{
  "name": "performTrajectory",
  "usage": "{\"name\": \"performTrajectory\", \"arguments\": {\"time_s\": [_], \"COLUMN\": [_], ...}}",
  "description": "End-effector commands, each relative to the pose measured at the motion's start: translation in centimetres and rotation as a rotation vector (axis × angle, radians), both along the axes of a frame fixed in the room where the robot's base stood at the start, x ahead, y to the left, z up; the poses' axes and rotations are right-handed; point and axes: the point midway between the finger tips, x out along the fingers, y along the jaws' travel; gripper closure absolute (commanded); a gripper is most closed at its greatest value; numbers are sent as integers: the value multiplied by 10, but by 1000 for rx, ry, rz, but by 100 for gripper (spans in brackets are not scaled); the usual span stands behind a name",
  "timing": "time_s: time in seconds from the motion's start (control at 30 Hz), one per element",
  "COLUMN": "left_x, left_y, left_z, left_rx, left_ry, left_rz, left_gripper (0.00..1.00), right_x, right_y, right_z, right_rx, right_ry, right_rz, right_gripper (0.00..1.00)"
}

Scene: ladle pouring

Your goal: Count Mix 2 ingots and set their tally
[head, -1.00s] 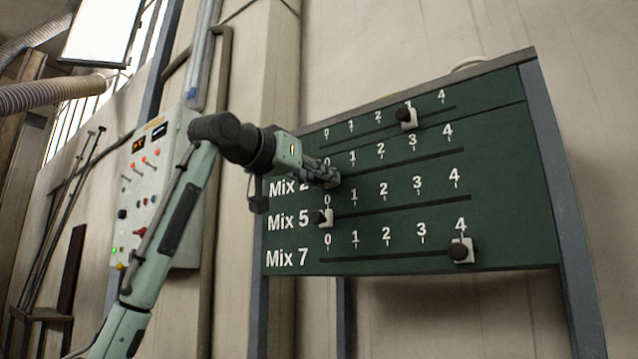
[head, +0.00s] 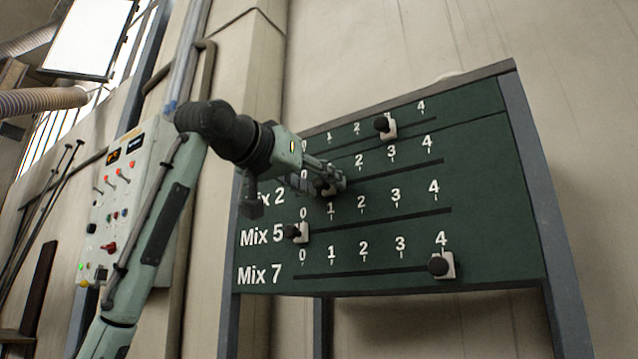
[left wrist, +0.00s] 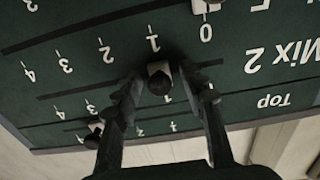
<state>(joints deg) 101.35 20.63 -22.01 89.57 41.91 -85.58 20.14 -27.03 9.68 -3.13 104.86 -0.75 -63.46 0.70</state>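The green tally board (head: 480,215) has slider rows; the left gripper partly hides the Mix 2 label. The Mix 2 slider (head: 330,188) stands about halfway between that row's 0 and 2, roughly at 1; the numeral there is hidden. My left gripper (head: 335,178) is at this slider. In the left wrist view, turned upside down, the slider's dark knob (left wrist: 160,82) sits between the two spread fingers, with small gaps showing; I cannot tell whether either touches it. My right gripper is not in view. No ingots are in view.
The top row's slider (head: 386,127) is at 3, the Mix 5 slider (head: 302,232) at 0 and the Mix 7 slider (head: 447,265) at 4. A control box (head: 103,220) hangs on the wall behind my left arm.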

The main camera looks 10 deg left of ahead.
Motion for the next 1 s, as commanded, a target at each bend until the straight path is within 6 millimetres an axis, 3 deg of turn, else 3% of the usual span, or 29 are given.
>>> {"name": "performTrajectory", "arguments": {"time_s": [0.33, 0.8, 1.0], "left_x": [-11, -97, -112], "left_y": [4, 36, 41], "left_z": [0, 1, 0], "left_rx": [0, 0, 0], "left_ry": [0, -3, 1], "left_rz": [0, 1, 0], "left_gripper": [59, 59, 59], "right_x": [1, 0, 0], "right_y": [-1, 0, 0], "right_z": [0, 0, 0], "right_rx": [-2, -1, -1], "right_ry": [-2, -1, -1], "right_rz": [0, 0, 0], "right_gripper": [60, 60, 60]}}
